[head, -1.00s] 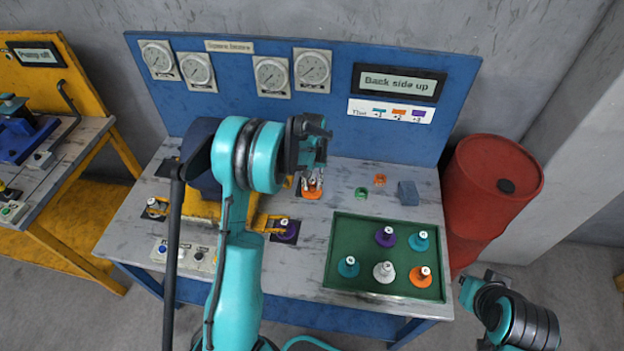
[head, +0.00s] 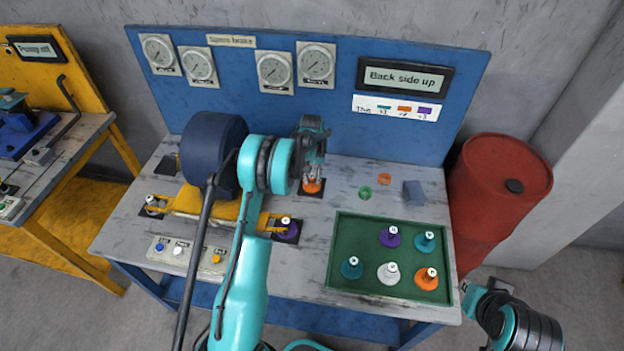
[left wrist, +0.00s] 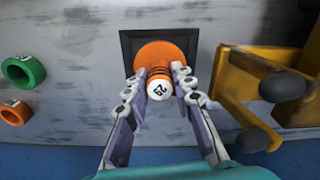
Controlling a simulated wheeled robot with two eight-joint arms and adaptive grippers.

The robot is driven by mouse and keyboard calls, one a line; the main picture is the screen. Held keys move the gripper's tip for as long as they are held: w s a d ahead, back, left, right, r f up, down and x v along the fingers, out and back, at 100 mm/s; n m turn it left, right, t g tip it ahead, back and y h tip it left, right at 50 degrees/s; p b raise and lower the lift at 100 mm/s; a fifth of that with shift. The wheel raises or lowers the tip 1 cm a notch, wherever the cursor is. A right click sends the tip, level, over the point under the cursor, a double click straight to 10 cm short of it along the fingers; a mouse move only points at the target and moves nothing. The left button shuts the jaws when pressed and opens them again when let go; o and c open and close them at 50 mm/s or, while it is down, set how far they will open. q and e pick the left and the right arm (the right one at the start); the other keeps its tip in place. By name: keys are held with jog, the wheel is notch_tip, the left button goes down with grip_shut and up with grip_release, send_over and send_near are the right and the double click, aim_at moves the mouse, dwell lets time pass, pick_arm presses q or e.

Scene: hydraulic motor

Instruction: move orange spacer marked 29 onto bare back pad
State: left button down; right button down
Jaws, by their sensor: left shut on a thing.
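The orange spacer marked 29 (left wrist: 158,88) stands on a dark square pad (left wrist: 128,42) in the left wrist view. Its white numbered top faces the camera. My left gripper (left wrist: 160,94) is shut on its upper part, one finger on each side. In the head view the orange spacer (head: 312,187) and the dark pad (head: 303,191) are right of the motor, below my left gripper (head: 313,170). I cannot tell whether the spacer's base rests fully flat. My right arm shows at the lower right of the head view; its gripper's state is unclear.
The blue motor drum (head: 208,150) on its yellow mount stands left of the spacer. A purple spacer (head: 287,232) is at the mount's front right foot. A green tray (head: 345,228) holds several spacers. Green (head: 365,193) and orange (head: 384,179) rings lie behind it.

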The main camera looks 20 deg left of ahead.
pick_arm(q)
jog(key=c, duration=1.3)
grip_release()
jog(key=shift+f, duration=0.15)
